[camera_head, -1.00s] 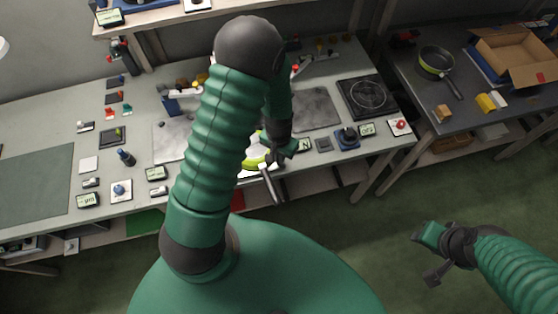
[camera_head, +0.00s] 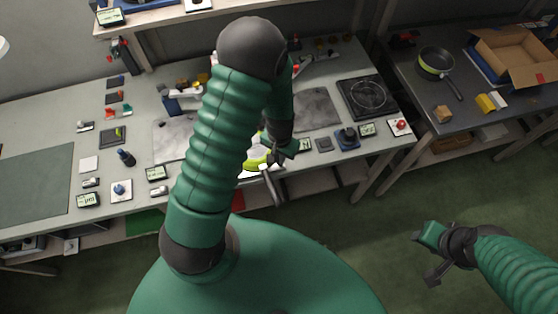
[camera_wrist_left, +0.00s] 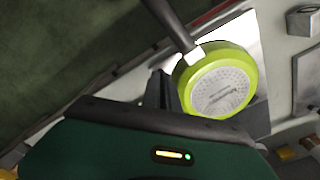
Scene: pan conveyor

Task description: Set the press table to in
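The press table cannot be singled out with certainty among the devices on the bench. A lime-green pan (camera_head: 257,160) is at the bench's front edge, partly hidden by my left arm. The left wrist view shows its dotted round face (camera_wrist_left: 218,90) and its handle (camera_wrist_left: 168,22) running to the upper left. My left gripper (camera_head: 277,156) is beside the pan and its handle; its dark fingers (camera_wrist_left: 164,90) show near the pan's rim, but their gap and any contact are unclear. My right gripper (camera_head: 433,256) is open and empty over the floor.
Joystick boxes (camera_head: 347,138) (camera_head: 120,189) and small displays (camera_head: 367,130) (camera_head: 157,173) line the bench front; one display (camera_head: 304,145) is partly covered. A red button (camera_head: 401,125) and a hotplate (camera_head: 368,95) are right. Another pan (camera_head: 436,62) and a carton (camera_head: 515,52) occupy the right table.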

